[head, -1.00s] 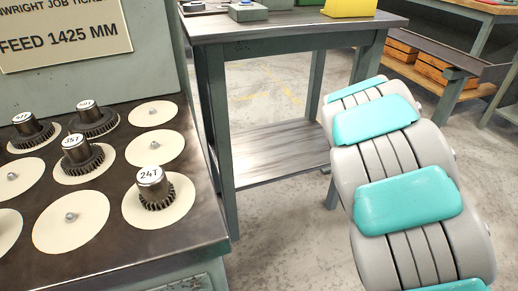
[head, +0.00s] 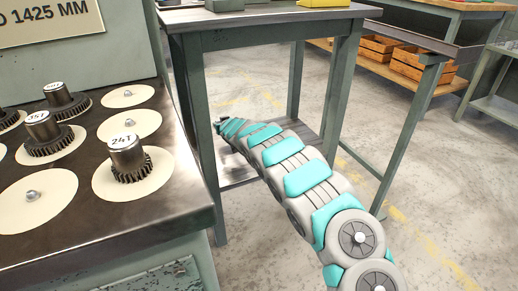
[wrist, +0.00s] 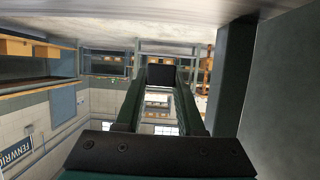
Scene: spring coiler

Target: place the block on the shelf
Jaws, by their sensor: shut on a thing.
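In the wrist view, my gripper (wrist: 161,78) is shut on a small dark block (wrist: 160,70), held between the tips of its two long fingers. In the head view my arm reaches away between the legs of the grey-green bench, and its far end is small and dark near the left front leg. The block cannot be made out there. I cannot tell whether the block touches the shelf.
A machine top (head: 90,208) with several gears on pale discs stands at the left. The bench's upper top (head: 260,15) is over my arm's far end, with its legs (head: 197,130) close by. Wooden crates (head: 405,60) sit on a back rack. Floor at right is open.

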